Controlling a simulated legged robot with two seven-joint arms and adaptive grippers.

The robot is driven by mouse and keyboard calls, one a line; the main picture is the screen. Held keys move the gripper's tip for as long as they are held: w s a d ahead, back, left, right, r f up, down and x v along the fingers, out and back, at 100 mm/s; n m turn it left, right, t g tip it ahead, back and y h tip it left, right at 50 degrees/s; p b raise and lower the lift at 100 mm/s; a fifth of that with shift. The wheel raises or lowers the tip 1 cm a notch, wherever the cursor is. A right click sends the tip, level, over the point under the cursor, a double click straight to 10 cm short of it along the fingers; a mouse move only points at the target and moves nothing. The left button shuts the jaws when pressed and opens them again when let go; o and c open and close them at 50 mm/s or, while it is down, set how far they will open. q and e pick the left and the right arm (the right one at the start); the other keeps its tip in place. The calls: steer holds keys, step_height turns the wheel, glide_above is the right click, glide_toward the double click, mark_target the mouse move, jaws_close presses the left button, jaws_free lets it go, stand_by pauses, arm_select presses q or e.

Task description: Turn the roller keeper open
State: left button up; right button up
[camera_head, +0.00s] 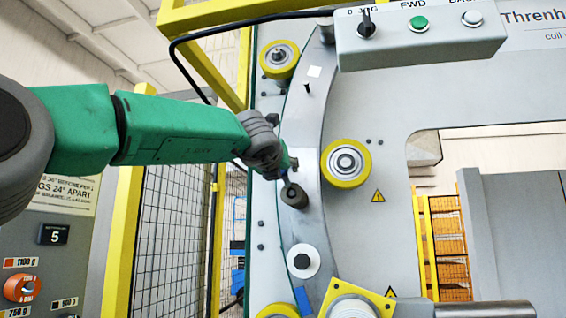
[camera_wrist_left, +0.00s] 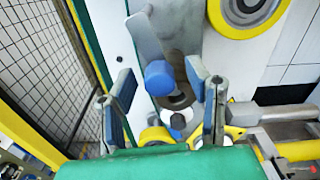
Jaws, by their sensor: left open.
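In the left wrist view, a grey lever with a blue rounded end (camera_wrist_left: 158,78) stands out from the machine face; it looks like the roller keeper. The blue end sits between the two blue-padded fingers of my left gripper (camera_wrist_left: 161,82), with a gap on both sides. The gripper is open. In the head view, my left gripper (camera_head: 287,178) is at the curved grey plate (camera_head: 303,120), just above a dark cylinder (camera_head: 294,197). There the gripper and wrist largely hide the lever. My right gripper is not in view.
Yellow-rimmed rollers flank the plate, at the upper left (camera_head: 279,60) and right (camera_head: 346,163). A white round piece (camera_head: 303,261) sits lower on it. A control box (camera_head: 420,35) juts out above. Mesh fencing (camera_head: 175,230) stands left, behind my arm.

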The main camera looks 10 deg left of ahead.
arm_select(q)
steer(key=shift+w+p, duration=0.3)
steer(key=shift+w, duration=0.6)
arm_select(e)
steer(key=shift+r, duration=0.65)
arm_select(q)
jaws_close()
steer(key=shift+a, duration=0.1)
